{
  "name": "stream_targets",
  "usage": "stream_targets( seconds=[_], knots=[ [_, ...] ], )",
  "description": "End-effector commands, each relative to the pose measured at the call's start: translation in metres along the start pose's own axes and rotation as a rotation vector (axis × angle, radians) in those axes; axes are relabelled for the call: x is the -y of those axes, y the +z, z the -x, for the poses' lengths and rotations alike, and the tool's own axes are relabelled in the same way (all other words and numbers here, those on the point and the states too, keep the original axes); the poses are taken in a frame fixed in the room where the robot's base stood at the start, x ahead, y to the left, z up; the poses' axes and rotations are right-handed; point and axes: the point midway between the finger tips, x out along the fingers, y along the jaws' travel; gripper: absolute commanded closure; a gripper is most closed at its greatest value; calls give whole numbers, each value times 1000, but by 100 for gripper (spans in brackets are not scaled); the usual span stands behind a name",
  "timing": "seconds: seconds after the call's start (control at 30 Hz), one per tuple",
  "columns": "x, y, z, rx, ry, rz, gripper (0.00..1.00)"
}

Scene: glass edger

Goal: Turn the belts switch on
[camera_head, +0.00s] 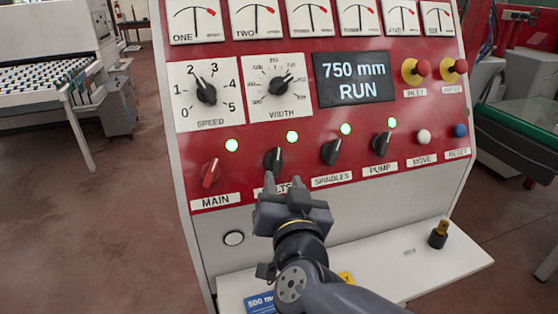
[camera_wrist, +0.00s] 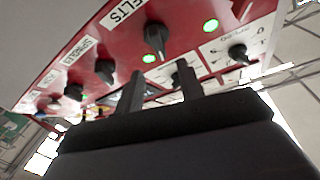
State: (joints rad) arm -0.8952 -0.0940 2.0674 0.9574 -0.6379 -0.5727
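The belts switch (camera_head: 273,158) is a black rotary knob on the red panel, between the red main switch (camera_head: 211,172) and the black spindles switch (camera_head: 331,151). Its handle stands near upright, leaning slightly right. The round lamp (camera_head: 292,137) above it glows green. My gripper (camera_head: 284,190) is just below the knob and covers part of the BELTS label (camera_head: 285,187). In the wrist view the belts switch (camera_wrist: 155,38) lies beyond the fingertips of my gripper (camera_wrist: 159,69). The two fingers are apart with nothing between them, and the knob looks clear of them.
The pump switch (camera_head: 381,143) stands to the right, with push buttons beyond it. Speed (camera_head: 206,93) and width (camera_head: 278,86) dials sit above. The display (camera_head: 354,79) reads 750 mm RUN. A white ledge (camera_head: 440,268) juts out below, bearing a small black-and-brass part (camera_head: 439,235).

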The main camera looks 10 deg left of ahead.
Motion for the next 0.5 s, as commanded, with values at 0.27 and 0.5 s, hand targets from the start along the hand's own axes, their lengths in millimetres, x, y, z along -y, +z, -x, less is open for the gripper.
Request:
stream_targets(
  seconds=[0.27,0.5],
  knots=[
    [-1,1,-49,2,2,1,64],
    [0,0,-72,1,0,1,64]
  ],
)
